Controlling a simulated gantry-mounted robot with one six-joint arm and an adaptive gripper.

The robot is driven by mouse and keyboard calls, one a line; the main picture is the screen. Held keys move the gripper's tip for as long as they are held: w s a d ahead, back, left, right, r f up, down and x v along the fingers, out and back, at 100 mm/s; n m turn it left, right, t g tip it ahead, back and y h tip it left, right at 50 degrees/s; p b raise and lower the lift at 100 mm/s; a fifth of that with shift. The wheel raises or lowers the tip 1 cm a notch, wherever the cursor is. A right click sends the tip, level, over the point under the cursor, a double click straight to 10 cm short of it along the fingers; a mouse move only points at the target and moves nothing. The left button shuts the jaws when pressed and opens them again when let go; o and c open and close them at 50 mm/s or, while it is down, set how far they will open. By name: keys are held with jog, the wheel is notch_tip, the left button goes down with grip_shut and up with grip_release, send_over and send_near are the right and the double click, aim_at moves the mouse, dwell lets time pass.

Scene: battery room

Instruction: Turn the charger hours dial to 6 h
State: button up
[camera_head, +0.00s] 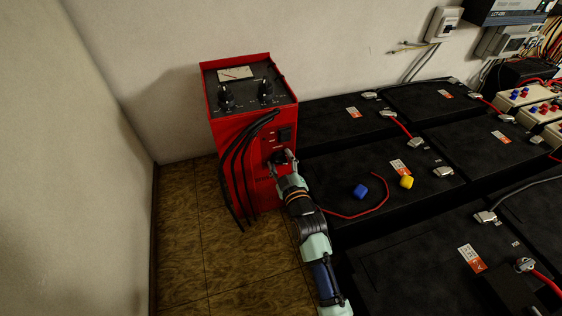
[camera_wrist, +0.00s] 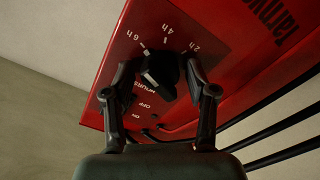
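The hours dial is a black knob (camera_wrist: 160,72) on the red charger's front panel, with white labels 6h, 4h and 2h around it and HOURS printed below left. A white mark shows on the knob's left side, but I cannot tell which label it points to. My gripper (camera_wrist: 160,66) has one finger on each side of the knob, tips close to it. I cannot tell whether both tips touch it. In the head view my gripper (camera_head: 282,163) is at the front of the charger (camera_head: 252,165) and hides most of the dial.
Black cables (camera_head: 240,165) hang down the charger's front, left of my gripper. Black batteries (camera_head: 350,200) fill the right side. Bare floor (camera_head: 190,235) is at left.

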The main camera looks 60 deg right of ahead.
jog(key=shift+a, duration=0.1)
jog(key=v, duration=1.2)
dwell(0.4)
